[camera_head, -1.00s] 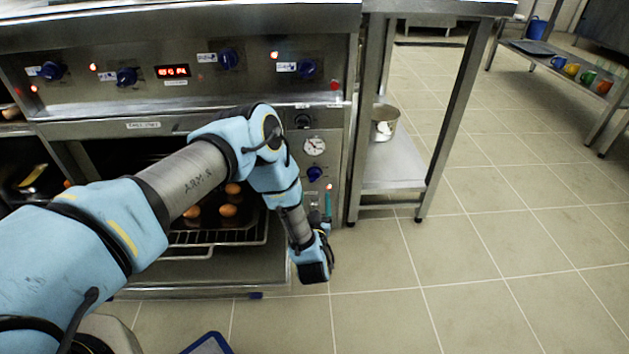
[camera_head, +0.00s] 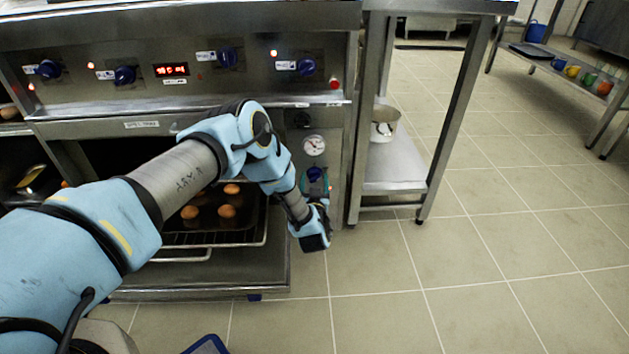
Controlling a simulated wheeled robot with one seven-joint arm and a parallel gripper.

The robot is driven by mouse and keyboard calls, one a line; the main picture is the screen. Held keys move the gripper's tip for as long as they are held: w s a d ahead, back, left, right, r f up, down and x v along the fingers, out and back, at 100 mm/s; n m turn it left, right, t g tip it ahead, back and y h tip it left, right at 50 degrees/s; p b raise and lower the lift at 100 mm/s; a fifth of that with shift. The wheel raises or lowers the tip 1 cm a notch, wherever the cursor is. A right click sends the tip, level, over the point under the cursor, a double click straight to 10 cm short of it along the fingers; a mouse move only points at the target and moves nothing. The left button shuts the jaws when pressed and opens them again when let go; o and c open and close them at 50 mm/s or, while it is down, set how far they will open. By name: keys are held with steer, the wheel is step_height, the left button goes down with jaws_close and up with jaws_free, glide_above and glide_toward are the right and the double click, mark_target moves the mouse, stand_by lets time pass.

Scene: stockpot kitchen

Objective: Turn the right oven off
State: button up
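The right oven (camera_head: 210,278) stands in front of me with its opening uncovered; round brown items lie on a tray on its rack. Its side panel (camera_head: 337,200) carries a round gauge (camera_head: 314,145) and, below that, a blue knob (camera_head: 315,174). My gripper (camera_head: 316,184) is at this lower knob, with teal finger parts around or just in front of it. Whether the fingers touch the knob, and how far they are apart, I cannot tell.
Several blue knobs, lit red lamps and a red display (camera_head: 171,69) line the upper panel. A steel table (camera_head: 395,170) with a pot (camera_head: 383,124) on its shelf stands close to the right. Open tiled floor (camera_head: 480,260) lies beyond.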

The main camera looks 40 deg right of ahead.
jaws_close()
stand_by(0.3)
steer(key=shift+n, duration=0.3)
steer(key=n, duration=0.2)
steer(key=n+b, duration=0.1)
steer(key=n, duration=0.2)
steer(key=shift+w+a+f+n, duration=0.1)
steer(key=shift+a+f+n, duration=0.1)
steer(key=shift+n, duration=0.1)
steer(key=n+b, duration=0.1)
steer(key=n, duration=0.5)
steer(key=shift+t+b, duration=0.4)
steer(key=shift+o, duration=0.9)
jaws_free()
steer(key=shift+d, duration=0.1)
